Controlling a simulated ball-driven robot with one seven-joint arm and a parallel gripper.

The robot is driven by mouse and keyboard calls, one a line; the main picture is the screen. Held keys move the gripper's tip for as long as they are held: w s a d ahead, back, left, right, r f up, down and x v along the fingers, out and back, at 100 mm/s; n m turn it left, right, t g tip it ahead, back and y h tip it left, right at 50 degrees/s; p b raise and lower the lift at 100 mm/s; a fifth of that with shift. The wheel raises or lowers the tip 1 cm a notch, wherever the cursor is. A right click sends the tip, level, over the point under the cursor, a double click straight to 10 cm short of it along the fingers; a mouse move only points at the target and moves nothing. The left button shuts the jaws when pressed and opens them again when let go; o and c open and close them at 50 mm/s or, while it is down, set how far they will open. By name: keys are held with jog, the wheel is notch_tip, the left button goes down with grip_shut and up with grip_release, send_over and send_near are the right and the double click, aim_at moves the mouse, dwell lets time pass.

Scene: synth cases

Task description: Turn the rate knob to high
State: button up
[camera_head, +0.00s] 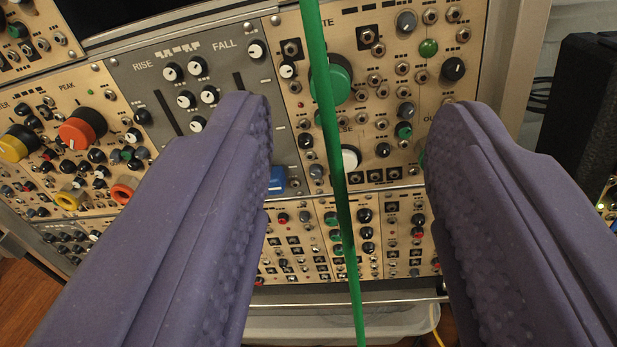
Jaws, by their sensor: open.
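A large green knob (342,82) sits on the upper part of a tan synth panel, straight ahead between my fingertips. A label ending in "TE" (326,22) is above it, its start hidden behind a thin straight green bar (346,215). The bar also crosses the knob, so its pointer cannot be made out. No "high" mark is readable. My gripper (350,112) has two purple ridged fingers, spread wide left and right of the knob. The fingers appear nearer the camera than the panel, with nothing between them touching the knob that I can see.
A white knob (350,157) sits below the green one, with several small knobs and jacks around. A grey panel (150,68) marked RISE and FALL is left, beyond it an orange knob (82,130). A black box (578,100) stands at right. A clear bin (300,325) is below.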

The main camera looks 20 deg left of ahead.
aim_at(331, 92)
jog(key=shift+y, duration=0.4)
jog(key=w, duration=0.2)
jog(key=w+a+f+b, duration=0.1)
jog(key=w, duration=0.2)
jog(key=w+a+f, duration=0.1)
jog(key=w, duration=0.1)
jog(key=shift+w+b, duration=0.3)
jog(key=shift+b, duration=0.05)
jog(key=shift+c, duration=0.2)
jog(key=shift+r, duration=0.1)
grip_shut()
